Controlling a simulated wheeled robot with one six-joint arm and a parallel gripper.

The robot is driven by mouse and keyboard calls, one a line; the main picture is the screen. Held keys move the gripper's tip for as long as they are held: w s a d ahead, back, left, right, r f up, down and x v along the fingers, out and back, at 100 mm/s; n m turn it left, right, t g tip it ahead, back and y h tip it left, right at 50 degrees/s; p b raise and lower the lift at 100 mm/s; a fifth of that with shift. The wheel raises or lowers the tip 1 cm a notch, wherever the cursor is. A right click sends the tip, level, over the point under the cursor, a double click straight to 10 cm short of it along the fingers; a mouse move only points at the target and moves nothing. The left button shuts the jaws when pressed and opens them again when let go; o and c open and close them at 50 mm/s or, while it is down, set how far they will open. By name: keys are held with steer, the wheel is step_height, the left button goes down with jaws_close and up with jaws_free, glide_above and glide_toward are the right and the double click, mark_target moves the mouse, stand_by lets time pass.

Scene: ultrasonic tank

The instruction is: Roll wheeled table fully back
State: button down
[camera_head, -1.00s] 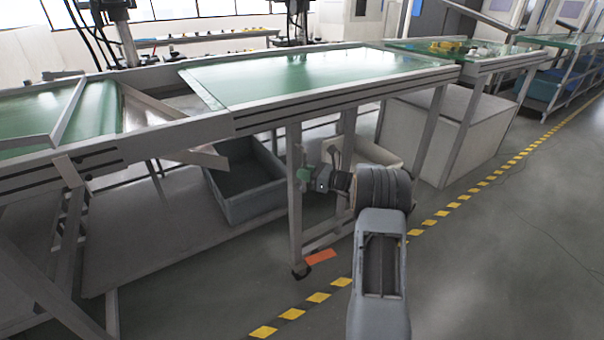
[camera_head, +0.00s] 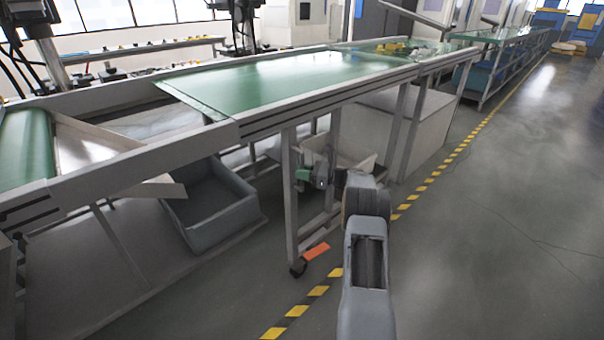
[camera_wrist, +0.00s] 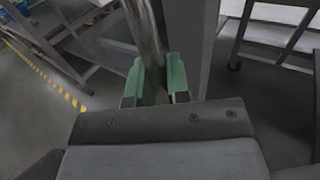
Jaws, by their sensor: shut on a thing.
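The wheeled table (camera_head: 290,113) has a green top and a grey metal frame. It stands in the middle of the head view, and a dark caster (camera_head: 298,268) shows under its near leg. An orange tab (camera_head: 316,251) shows beside that caster. My gripper (camera_head: 303,174) is at the near leg, below the tabletop. In the wrist view, the green fingers (camera_wrist: 160,78) are shut around a shiny metal bar (camera_wrist: 146,35). The bar is at the table's frame; its exact attachment is hard to make out. The other casters are hidden or unclear.
A conveyor (camera_head: 75,180) with a tilted flap is at the left. A grey bin (camera_head: 210,205) and a white bin (camera_head: 350,155) are under the frames. Another glass-topped table (camera_head: 385,47) is behind. Yellow-black floor tape (camera_head: 318,291) runs diagonally; open floor lies right of it.

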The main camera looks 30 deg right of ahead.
steer(key=shift+a, duration=0.2)
steer(key=c, duration=1.3)
jaws_free()
steer(key=shift+w+a, duration=0.1)
steer(key=shift+a, duration=0.05)
steer(key=shift+o, duration=1)
steer(key=shift+d, duration=0.2)
steer(key=p+v, duration=0.2)
steer(key=v, duration=1.2)
